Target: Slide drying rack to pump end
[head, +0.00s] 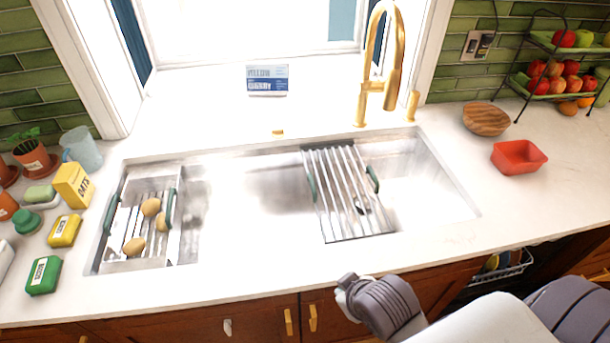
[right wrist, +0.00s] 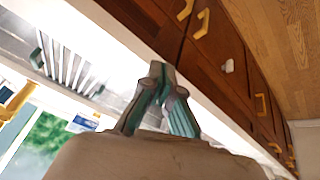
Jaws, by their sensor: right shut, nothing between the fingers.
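The drying rack (head: 332,185) is a set of pale metal slats with dark green handles. It lies across the sink (head: 270,205) right of its middle, and a small dark item shows under or between its slats. It also shows in the right wrist view (right wrist: 68,68). A gold pump-like fitting (head: 412,105) stands right of the gold faucet (head: 362,105), behind the sink's right part. My right gripper (right wrist: 158,70) is shut and empty near the counter's front edge, apart from the rack; its fingers are not clear in the head view. My left gripper is not in view.
A second rack or tray (head: 174,245) holding several potatoes sits at the sink's left end. Both sides of the drying rack look clear within the sink. A red bowl (head: 518,158) and wooden piece (head: 486,119) are on the right counter; boxes and pots crowd the left.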

